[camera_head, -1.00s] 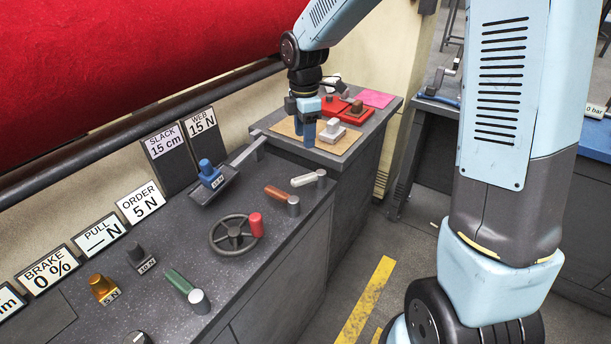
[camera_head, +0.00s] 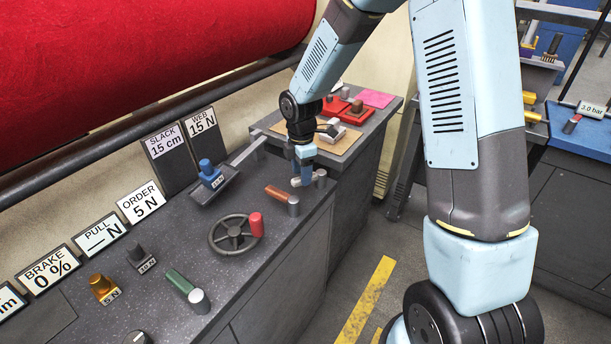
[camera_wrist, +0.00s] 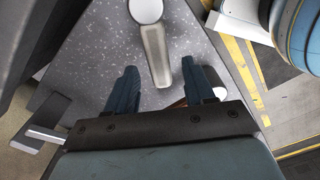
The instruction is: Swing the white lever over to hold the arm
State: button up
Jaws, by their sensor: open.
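The white lever (camera_wrist: 157,57) lies on the grey bench top, joined to a round grey post (camera_wrist: 146,9). In the head view its post (camera_head: 321,177) shows, but my gripper (camera_head: 302,181) hides most of the lever. In the wrist view my gripper (camera_wrist: 161,82) is open, with the lever's free end between and ahead of its two fingertips. I cannot tell whether they touch it. The grey arm (camera_head: 246,152) runs along the back of the bench beside a holder with a blue weight (camera_head: 210,174).
A brown lever (camera_head: 277,193) is close by on the left, and a handwheel (camera_head: 232,234) with a red knob is nearer. A green lever (camera_head: 178,281) is further front. Behind, a side table holds a tan mat (camera_head: 347,149) and red block (camera_head: 336,106).

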jog(key=shift+f, duration=0.95)
jog(key=shift+c, duration=0.5)
grip_shut()
